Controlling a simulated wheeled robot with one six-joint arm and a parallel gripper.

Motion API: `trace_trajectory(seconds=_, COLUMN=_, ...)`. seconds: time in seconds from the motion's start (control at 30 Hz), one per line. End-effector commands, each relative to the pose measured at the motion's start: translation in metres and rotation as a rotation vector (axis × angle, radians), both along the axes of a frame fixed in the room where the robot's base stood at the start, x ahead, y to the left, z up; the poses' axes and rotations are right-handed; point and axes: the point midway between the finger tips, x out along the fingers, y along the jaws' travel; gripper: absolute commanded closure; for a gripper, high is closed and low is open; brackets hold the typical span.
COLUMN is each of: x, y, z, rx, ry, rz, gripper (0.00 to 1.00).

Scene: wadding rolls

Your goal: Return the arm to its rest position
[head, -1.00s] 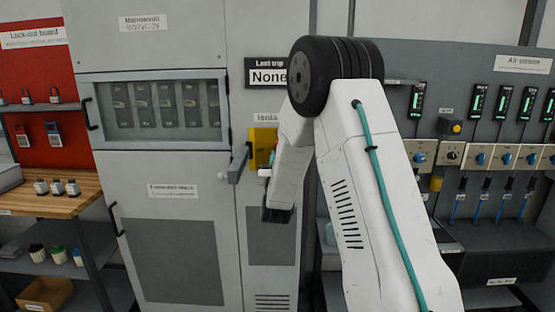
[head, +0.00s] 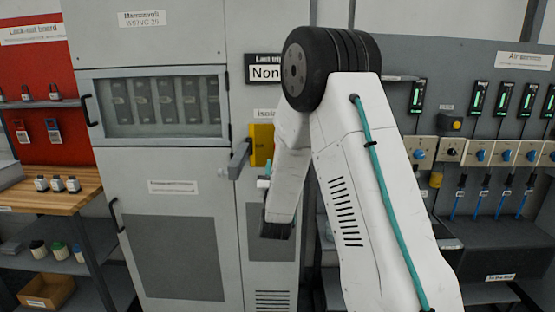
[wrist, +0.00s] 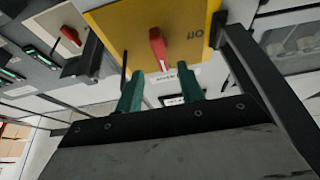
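My arm stands in the right middle of the head view, bent at a black round joint, with its forearm hanging down in front of the grey cabinet (head: 175,210). In the wrist view my gripper (wrist: 160,90) has two green fingers set apart, with nothing between them. The yellow isolator plate (head: 262,145) is on the cabinet, partly behind my arm. In the wrist view the isolator's red handle (wrist: 158,48) is beyond the fingertips, beside an "OFF" mark. The gripper looks clear of the handle, but the exact gap cannot be told. The fingers are mostly hidden in the head view.
A grey lever (head: 238,160) sticks out left of the isolator. An air service panel (head: 490,110) with knobs and hoses is at the right. A wooden bench (head: 60,198) and red lock-out board (head: 40,75) are at the left. Space before the cabinet's left door looks clear.

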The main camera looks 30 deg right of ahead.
Motion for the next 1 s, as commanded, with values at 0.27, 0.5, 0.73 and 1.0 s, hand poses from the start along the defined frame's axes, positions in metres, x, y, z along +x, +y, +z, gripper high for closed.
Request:
trace_trajectory(seconds=0.27, x=-0.015, y=0.01, z=-0.007, rx=0.0, ry=-0.001, rz=0.0, gripper=0.62)
trace_trajectory(seconds=0.5, x=-0.015, y=0.01, z=-0.007, rx=0.0, ry=-0.001, rz=0.0, gripper=0.62)
trace_trajectory(seconds=0.73, x=-0.015, y=0.01, z=-0.008, rx=0.003, ry=0.001, rz=0.001, gripper=0.62)
trace_trajectory(seconds=1.0, x=0.002, y=0.015, z=-0.077, rx=0.183, ry=0.292, rz=0.074, gripper=0.62)
